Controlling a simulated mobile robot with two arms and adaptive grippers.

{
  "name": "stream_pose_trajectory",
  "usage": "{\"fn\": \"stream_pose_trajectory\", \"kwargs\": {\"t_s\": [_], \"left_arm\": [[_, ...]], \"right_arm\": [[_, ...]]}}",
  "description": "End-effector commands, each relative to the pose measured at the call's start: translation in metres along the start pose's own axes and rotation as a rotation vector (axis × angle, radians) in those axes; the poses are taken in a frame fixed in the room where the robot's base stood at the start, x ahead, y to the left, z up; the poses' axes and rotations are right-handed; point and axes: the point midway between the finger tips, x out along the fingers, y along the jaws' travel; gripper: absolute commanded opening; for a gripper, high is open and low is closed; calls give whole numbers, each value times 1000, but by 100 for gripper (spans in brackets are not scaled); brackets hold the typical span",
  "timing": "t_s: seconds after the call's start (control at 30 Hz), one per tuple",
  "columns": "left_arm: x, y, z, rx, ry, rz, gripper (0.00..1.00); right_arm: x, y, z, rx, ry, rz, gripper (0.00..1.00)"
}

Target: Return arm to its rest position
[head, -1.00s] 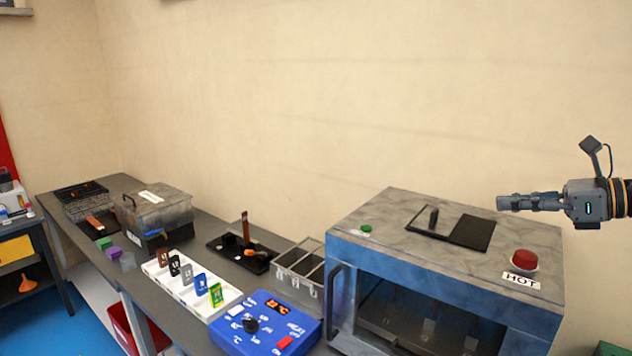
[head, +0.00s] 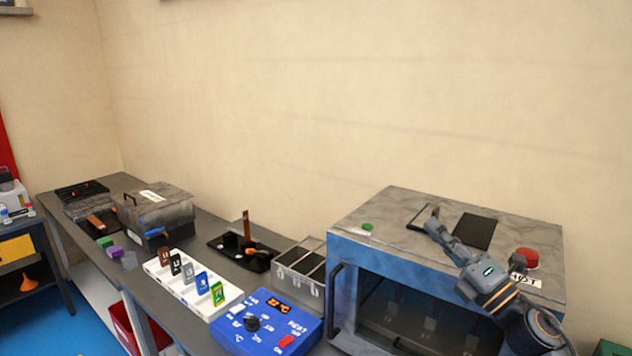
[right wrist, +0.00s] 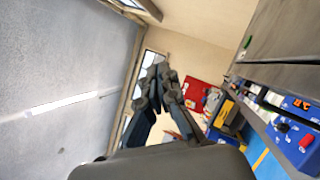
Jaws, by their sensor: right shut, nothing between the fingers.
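My right gripper (head: 431,226) is in the head view, shut and empty. Its arm comes in from the lower right, and its fingers point up and left across the front top edge of the blue and grey oven (head: 378,228). From this view I cannot tell how far it is from the oven. In the right wrist view the fingers of the right gripper (right wrist: 163,72) are together with nothing between them. My left gripper does not show.
The oven's top has a black plate (head: 476,232), a red button (head: 525,259) and a HOT label, partly behind my arm. A blue control box (head: 265,325), grey bins (head: 300,265) and a white card rack (head: 190,290) stand left. The wall above is bare.

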Motion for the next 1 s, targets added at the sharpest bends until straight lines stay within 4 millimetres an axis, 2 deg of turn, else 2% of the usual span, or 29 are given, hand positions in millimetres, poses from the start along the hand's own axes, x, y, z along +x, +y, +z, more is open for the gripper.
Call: {"fn": "stream_pose_trajectory", "kwargs": {"t_s": [0.03, 0.17, 0.27, 0.37, 0.4, 0.47, 0.5, 0.6, 0.7, 0.8, 1.0], "left_arm": [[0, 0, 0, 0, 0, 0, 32], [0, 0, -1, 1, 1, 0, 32], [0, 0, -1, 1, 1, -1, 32], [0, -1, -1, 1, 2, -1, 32], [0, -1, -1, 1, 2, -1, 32], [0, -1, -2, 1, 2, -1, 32], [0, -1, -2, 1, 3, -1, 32], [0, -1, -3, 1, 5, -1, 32], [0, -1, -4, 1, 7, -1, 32], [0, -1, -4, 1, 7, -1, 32], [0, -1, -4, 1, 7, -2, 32]], "right_arm": [[-11, -13, -9, 122, -79, -36, 0], [-47, -49, -24, 416, -289, -154, 0], [-88, -83, -44, 650, -464, -283, 0], [-142, -117, -75, 884, -650, -441, 0], [-166, -128, -90, 973, -725, -512, 0], [-202, -140, -116, 1094, -831, -619, 0], [-226, -146, -133, 1167, -900, -692, 0], [-280, -150, -175, 1312, -1050, -862, 0], [-321, -146, -210, 1411, -1162, -1001, 0], [-353, -136, -237, 1479, -1251, -1119, 0], [-404, -110, -282, 1572, -1392, -1320, 0]]}}
